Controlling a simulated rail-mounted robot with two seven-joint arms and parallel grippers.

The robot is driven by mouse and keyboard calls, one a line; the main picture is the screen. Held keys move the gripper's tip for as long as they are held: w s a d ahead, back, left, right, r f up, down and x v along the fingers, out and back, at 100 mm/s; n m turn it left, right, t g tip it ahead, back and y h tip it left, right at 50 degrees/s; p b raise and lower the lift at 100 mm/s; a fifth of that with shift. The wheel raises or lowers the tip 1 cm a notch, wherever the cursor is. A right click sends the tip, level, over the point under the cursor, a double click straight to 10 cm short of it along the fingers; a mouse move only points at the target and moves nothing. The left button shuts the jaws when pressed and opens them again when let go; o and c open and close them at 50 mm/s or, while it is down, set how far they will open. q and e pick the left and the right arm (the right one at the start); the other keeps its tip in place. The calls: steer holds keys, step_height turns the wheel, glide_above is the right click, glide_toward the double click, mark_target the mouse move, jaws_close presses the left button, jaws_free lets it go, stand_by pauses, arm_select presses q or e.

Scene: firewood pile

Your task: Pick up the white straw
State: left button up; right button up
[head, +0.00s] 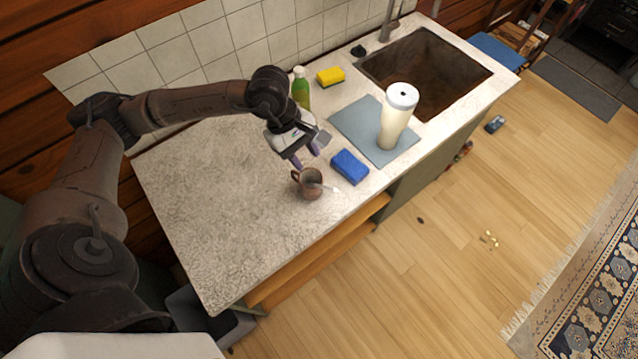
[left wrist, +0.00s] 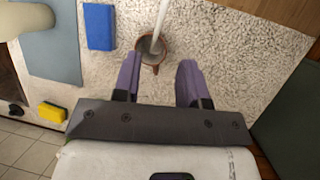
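The white straw (head: 327,187) stands tilted in a brown mug (head: 311,189) on the counter, its upper end leaning to the right. In the left wrist view the straw (left wrist: 158,28) rises out of the mug (left wrist: 152,55), which lies just beyond and between my fingertips. My left gripper (head: 306,157) is above the counter, just behind and above the mug. Its two purple fingers (left wrist: 157,75) are spread apart with nothing between them. My right gripper shows in neither view.
A green bottle (head: 301,88) and a yellow sponge (head: 330,76) are near the wall. The counter's left part is clear.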

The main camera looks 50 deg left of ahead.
mark_target(320, 186)
arm_select(q)
steer(key=p+x, duration=0.1)
steer(key=x, duration=0.9)
steer(key=shift+f, duration=0.35)
steer(key=shift+d+f+p, duration=0.25)
steer(key=shift+f+p, duration=0.05)
steer(key=shift+f, duration=0.25)
steer(key=shift+w, duration=0.1)
jaws_close()
